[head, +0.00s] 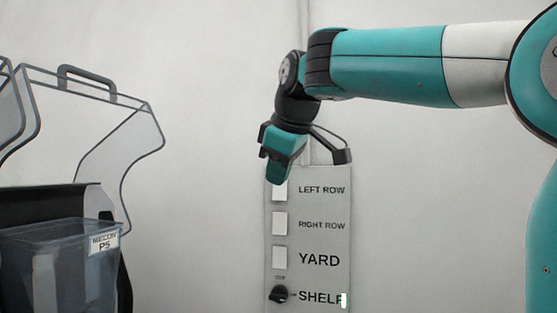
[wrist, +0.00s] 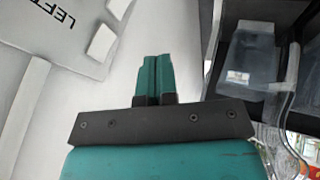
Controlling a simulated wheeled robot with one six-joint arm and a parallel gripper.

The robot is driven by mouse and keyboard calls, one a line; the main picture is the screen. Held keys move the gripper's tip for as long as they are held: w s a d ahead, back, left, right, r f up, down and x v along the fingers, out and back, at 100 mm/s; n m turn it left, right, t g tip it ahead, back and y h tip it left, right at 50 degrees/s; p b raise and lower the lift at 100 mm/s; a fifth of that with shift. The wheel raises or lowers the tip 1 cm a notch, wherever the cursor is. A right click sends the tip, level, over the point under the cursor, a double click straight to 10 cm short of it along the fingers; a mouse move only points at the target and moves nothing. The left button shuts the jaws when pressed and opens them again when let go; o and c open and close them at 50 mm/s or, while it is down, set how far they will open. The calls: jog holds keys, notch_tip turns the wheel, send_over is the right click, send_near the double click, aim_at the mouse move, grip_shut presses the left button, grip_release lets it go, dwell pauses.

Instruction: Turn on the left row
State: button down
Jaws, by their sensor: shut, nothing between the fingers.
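The grey switch panel (head: 308,240) is upright on the white wall in the head view. Its top white switch, labelled LEFT ROW (head: 280,194), is partly hidden behind my gripper (head: 276,179). My gripper is shut and empty, with its fingertips at the upper part of that switch in the picture; I cannot tell if they touch it. In the wrist view the shut fingers (wrist: 155,62) point past the panel (wrist: 65,25), which is at the upper left. A white switch (wrist: 101,42) beside the LEFT lettering shows there, apart from the fingers.
Below are the RIGHT ROW switch (head: 280,223), the YARD switch (head: 280,257) and a black SHELF knob (head: 279,293). Clear bins (head: 60,255) on a dark rack stand at the left. The wall between bins and panel is free.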

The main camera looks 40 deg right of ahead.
aim_at(279, 191)
jog(key=r, duration=0.1)
jog(key=d+r, duration=0.1)
jog(key=r, duration=0.1)
jog(key=d+r, duration=0.1)
jog(key=shift+r, duration=0.15)
jog(key=p+x, duration=0.1)
jog(key=x, duration=0.2)
jog(key=w+d+p+x, duration=0.1)
jog(key=x, duration=0.3)
jog(key=d+r+p+x, duration=0.1)
jog(key=x, duration=0.3)
jog(key=shift+w, duration=0.15)
jog(key=shift+w+d+f+p, duration=0.25)
jog(key=shift+w+d+p, duration=0.2)
jog(key=shift+d, duration=0.15)
